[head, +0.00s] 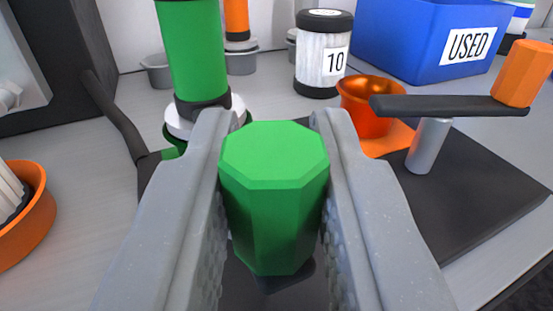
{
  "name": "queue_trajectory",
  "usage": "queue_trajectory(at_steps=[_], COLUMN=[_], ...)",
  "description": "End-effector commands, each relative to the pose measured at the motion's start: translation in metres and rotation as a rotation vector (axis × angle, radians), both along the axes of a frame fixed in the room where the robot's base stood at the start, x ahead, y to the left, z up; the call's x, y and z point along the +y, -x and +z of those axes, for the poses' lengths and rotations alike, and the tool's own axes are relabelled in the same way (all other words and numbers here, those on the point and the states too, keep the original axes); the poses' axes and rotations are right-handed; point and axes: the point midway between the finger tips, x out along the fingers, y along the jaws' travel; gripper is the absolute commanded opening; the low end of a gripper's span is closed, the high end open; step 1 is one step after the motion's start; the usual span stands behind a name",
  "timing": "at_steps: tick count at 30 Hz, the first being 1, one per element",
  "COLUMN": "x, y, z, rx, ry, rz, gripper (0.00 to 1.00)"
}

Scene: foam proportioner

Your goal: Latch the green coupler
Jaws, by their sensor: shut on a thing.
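A green octagonal knob (275,200) sits between the two fingers of my gripper (272,130), in the middle of the head view. The grey fingers are shut on its left and right sides. A dark piece shows just under the knob; what it joins to is hidden. Behind the left finger stands a green cylinder (194,55) with a dark band and a white ring at its foot. Some green shows below the ring, and the finger hides part of it. Whether this coupler is latched I cannot tell.
An orange cup (371,105) stands right of centre. A dark lever (440,105) with an orange knob (523,73) rests over a grey post (429,146). A canister marked 10 (323,55) and a blue USED bin (430,38) stand behind. An orange ring (30,215) is at left.

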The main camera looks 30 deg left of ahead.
Motion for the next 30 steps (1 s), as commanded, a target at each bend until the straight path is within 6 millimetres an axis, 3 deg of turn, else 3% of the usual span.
queue_trajectory(at_steps=[10, 11, 12, 13, 23, 30], x=[0.001, 0.001, 0.001, 0.001, 0.000, -0.012], y=[0.001, 0.001, 0.001, 0.001, 0.002, 0.022], z=[0.001, 0.000, 0.001, 0.001, 0.000, 0.002], rx=[-0.001, -0.001, -0.001, -0.001, 0.000, 0.001], ry=[0.000, 0.000, 0.000, 0.000, -0.001, 0.000], rz=[-0.011, -0.011, -0.011, -0.011, -0.011, -0.012], gripper=[0.00, 0.26, 0.37, 0.41, 0.41, 0.41])
